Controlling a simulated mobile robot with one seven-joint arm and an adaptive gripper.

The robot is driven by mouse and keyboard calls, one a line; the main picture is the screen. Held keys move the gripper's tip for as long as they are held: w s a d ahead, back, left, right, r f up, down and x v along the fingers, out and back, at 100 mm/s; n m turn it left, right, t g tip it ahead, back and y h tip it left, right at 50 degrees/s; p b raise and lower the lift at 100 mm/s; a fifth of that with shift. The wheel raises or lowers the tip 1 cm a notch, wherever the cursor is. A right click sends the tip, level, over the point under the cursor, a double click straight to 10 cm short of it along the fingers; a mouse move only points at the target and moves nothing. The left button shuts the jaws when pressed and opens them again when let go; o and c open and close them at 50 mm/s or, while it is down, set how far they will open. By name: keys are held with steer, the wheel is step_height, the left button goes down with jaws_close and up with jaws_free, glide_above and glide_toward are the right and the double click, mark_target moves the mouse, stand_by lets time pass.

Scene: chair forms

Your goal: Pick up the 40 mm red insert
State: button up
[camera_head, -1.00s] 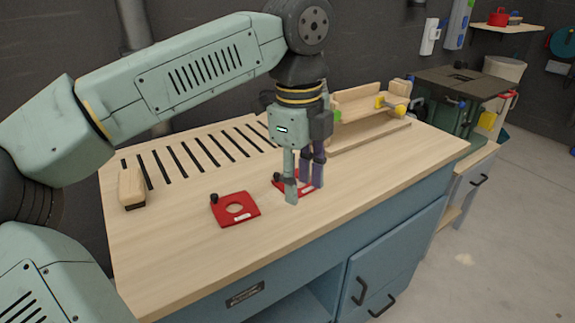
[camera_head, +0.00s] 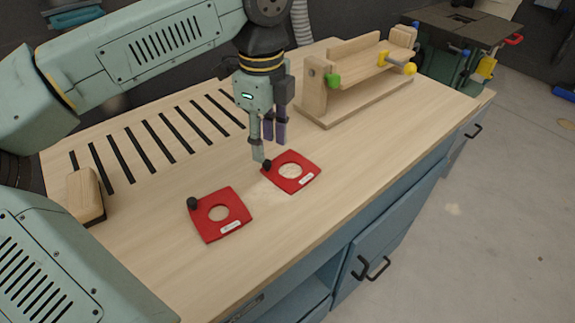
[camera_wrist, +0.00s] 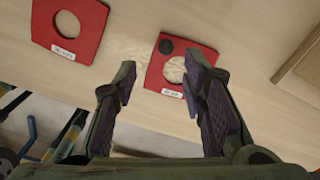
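Two flat red inserts with round holes, black knobs and white labels lie on the wooden bench. The right insert (camera_head: 305,168) also shows in the wrist view (camera_wrist: 154,77); the left insert (camera_head: 208,228) shows there too (camera_wrist: 92,28). The labels are too small to read surely, so I cannot tell which is 40 mm. My gripper (camera_head: 268,150) is open and empty, pointing down at the right insert's knob (camera_head: 267,165). In the wrist view, the knob (camera_wrist: 166,47) shows beyond and between the fingertips (camera_wrist: 166,78). Contact is not clear.
A wooden fixture (camera_head: 314,95) with green and yellow knobs stands behind and right of the inserts. A wooden block (camera_head: 84,195) lies at the left by the slots (camera_head: 160,140) in the bench top. The bench front right is clear.

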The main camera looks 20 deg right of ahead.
mark_target(266, 162)
steer(key=shift+w+a+f+p, duration=0.1)
steer(key=shift+w+f+p, duration=0.2)
steer(key=shift+f, duration=0.6)
steer(key=shift+w+d+f+p, duration=0.1)
steer(key=shift+f+p, duration=0.35)
steer(key=shift+f, duration=0.5)
steer(key=shift+w+a+f+p, duration=0.15)
steer(key=shift+f+p, duration=0.2)
steer(key=shift+f, duration=0.55)
steer(key=shift+c, duration=0.4)
jaws_close()
